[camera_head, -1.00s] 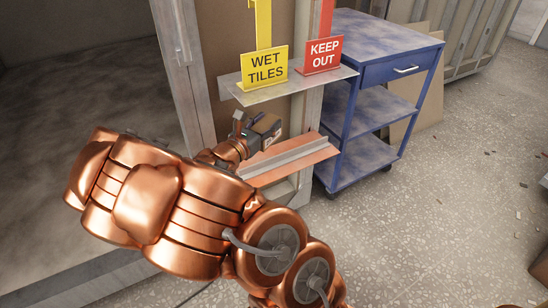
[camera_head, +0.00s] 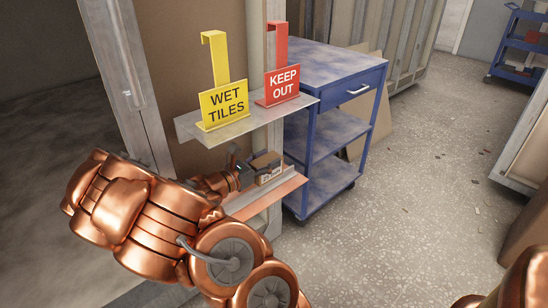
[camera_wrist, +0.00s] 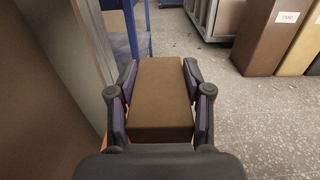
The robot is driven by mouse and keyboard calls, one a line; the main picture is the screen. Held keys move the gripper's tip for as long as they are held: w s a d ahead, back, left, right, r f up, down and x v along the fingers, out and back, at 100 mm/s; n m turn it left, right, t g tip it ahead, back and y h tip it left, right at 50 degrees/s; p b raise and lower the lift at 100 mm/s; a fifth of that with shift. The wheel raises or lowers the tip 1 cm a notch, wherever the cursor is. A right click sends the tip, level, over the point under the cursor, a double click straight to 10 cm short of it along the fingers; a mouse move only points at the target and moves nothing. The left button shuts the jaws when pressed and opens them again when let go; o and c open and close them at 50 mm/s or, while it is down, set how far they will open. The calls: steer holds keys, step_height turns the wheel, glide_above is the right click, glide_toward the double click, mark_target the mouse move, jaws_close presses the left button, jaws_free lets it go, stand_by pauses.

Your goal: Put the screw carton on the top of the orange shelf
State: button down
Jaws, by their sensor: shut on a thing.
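The screw carton (camera_head: 265,160) is a brown box with a pale printed label on its side. My gripper (camera_wrist: 160,78) is shut on it, with one dark finger on each long side. The carton (camera_wrist: 160,100) fills the space between the fingers in the wrist view. In the head view my gripper (camera_head: 248,172) and the carton appear just above the orange shelf (camera_head: 285,190), a narrow ledge with a raised grey strip. Whether the carton touches the shelf cannot be told. My arm hides the shelf's left part.
A grey upper shelf (camera_head: 185,128) above the carton bears a yellow WET TILES sign (camera_head: 224,105) and a red KEEP OUT sign (camera_head: 282,86). A blue cart (camera_head: 335,130) stands close on the right.

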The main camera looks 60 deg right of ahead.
steer(key=shift+w+d+f+b, duration=0.55)
steer(key=shift+d+f, duration=0.15)
steer(key=shift+d, duration=0.8)
steer(key=shift+w+d+f+b, duration=0.5)
steer(key=shift+d+f, duration=0.25)
steer(key=shift+d, duration=0.8)
steer(key=shift+w+d+f+b, duration=0.45)
steer(key=shift+d+f+b, duration=0.2)
steer(key=shift+d, duration=0.85)
steer(key=shift+f, duration=0.1)
steer(key=shift+f, duration=0.35)
steer(key=shift+f, duration=0.25)
steer(key=c, duration=0.7)
jaws_free()
